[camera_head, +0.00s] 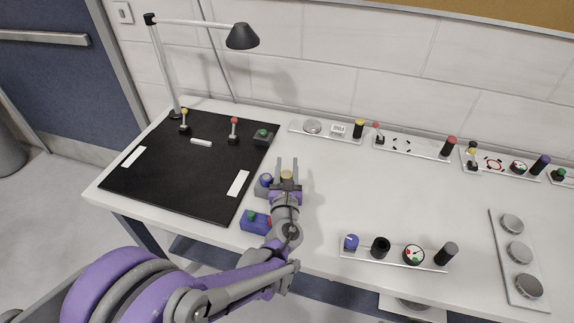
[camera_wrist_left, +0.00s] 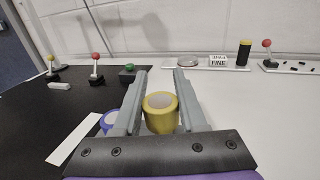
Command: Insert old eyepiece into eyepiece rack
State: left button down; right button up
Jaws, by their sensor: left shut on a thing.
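My left gripper (camera_head: 287,172) is shut on a yellow cylinder with a pale top, which I take to be the old eyepiece (camera_head: 286,176). The eyepiece also shows between the two grey fingers in the left wrist view (camera_wrist_left: 160,112). Its lower part is hidden by the gripper. I cannot tell for sure which fixture is the eyepiece rack. A small block with a blue round top (camera_head: 266,179) stands just left of the gripper; its blue top (camera_wrist_left: 108,122) also shows beside the left finger in the wrist view. My right gripper is not in view.
A blue box (camera_head: 254,222) with a green button is near the front edge. Strips of fittings (camera_head: 408,145) line the back; a front strip (camera_head: 395,262) holds several cylinders. The middle right is clear.

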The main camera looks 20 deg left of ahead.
pick_arm(q)
jog(key=shift+f+b, duration=0.65)
jog(key=shift+f, duration=0.25)
jog(key=shift+c, duration=1.9)
grip_release()
jog(key=shift+s, duration=0.1)
jog(key=v, duration=1)
jog(key=shift+s+d, duration=0.15)
jog(key=shift+s, duration=0.15)
jog(key=shift+f, duration=0.1)
